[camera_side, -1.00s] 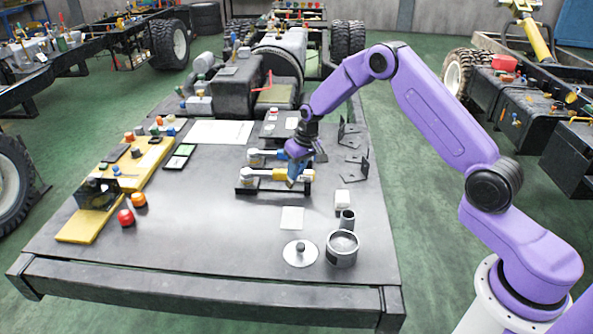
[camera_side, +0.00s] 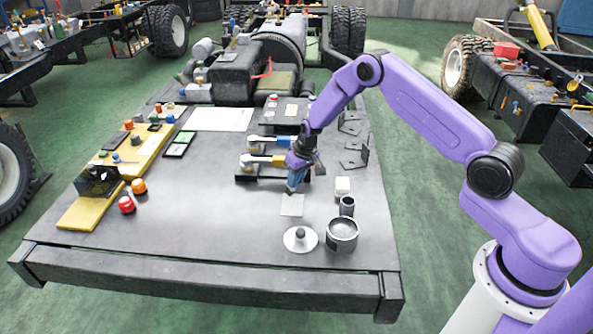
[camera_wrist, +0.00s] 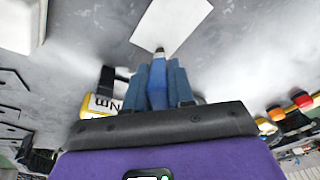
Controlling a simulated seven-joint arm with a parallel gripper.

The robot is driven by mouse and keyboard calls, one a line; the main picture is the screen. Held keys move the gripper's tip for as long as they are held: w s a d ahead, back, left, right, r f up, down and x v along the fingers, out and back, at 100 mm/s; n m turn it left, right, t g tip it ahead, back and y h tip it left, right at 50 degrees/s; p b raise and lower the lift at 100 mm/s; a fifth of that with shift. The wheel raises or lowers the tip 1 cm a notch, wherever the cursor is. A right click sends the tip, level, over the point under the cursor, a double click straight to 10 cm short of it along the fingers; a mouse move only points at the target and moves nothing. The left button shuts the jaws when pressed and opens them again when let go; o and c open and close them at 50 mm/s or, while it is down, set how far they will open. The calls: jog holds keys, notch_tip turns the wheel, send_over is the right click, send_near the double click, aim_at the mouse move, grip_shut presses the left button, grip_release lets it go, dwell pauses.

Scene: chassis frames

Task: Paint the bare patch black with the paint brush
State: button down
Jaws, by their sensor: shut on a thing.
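The bare patch (camera_side: 291,205) is a light grey square on the dark deck; it also shows at the top of the wrist view (camera_wrist: 170,25). My gripper (camera_side: 294,180) is just behind the patch, pointing down. It is shut on the paint brush (camera_wrist: 158,82), a blue handle with a small dark tip. In the wrist view the tip lies at the patch's near edge; I cannot tell whether it touches. The patch looks pale throughout. A grey open can (camera_side: 342,236) stands to the right and in front, its flat round lid (camera_side: 300,239) beside it.
A white block (camera_side: 342,187) and a small grey cup (camera_side: 347,206) stand right of the patch. Red (camera_side: 126,204) and orange (camera_side: 138,186) knobs stand left. The deck between is clear.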

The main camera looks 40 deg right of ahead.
jog(key=shift+s+a, duration=3.3)
jog(key=shift+s+d+f, duration=0.1)
jog(key=shift+s+d, duration=0.4)
jog(key=shift+d, duration=0.05)
jog(key=shift+w+d+r, duration=0.2)
jog(key=shift+w+d, duration=0.05)
jog(key=shift+w, duration=0.2)
jog(key=shift+w+d+f, duration=0.15)
jog(key=shift+w+d, duration=3.05)
jog(key=shift+d, duration=0.3)
jog(key=shift+s, duration=0.65)
jog(key=shift+s+a, duration=3.45)
jog(key=w+v, duration=0.1)
jog(key=v, duration=0.7)
jog(key=shift+w+a, duration=0.3)
jog(key=shift+w, duration=0.2)
